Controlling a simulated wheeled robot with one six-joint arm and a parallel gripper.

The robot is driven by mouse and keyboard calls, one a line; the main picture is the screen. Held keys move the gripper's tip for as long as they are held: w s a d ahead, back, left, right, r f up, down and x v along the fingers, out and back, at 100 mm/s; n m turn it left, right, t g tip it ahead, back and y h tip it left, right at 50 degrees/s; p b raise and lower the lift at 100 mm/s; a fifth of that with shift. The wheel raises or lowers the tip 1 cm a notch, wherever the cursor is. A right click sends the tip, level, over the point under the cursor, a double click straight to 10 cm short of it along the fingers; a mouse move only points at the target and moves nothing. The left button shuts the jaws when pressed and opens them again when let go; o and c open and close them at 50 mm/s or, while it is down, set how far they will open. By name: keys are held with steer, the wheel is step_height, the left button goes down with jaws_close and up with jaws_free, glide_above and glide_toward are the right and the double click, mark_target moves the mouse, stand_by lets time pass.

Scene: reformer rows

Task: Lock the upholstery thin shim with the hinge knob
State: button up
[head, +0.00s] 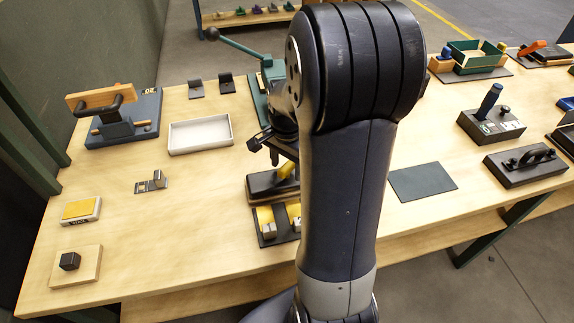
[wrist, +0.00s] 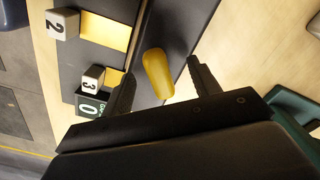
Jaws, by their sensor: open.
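My gripper (head: 270,148) is open, above a black block (head: 262,187) near the middle of the bench. In the wrist view my gripper (wrist: 161,73) has its two fingers apart, one on each side of a yellow knob (wrist: 158,74). The knob lies lengthwise over the dark block (wrist: 150,30), and I see no finger clearly touching it. The yellow knob also shows in the head view (head: 287,170), partly hidden by my arm. I cannot tell which piece is the thin shim.
Beside the block is a dark tray with yellow areas (wrist: 104,32) and grey blocks marked 2 (wrist: 62,24) and 3 (wrist: 92,78). A white tray (head: 200,134) lies to the left. A green fixture (head: 262,88) stands behind my gripper. A dark mat (head: 422,181) lies right, bare.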

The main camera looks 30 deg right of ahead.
steer(key=shift+r+p, duration=3)
steer(key=shift+r, duration=0.6)
steer(key=shift+f, duration=0.1)
steer(key=shift+c, duration=0.2)
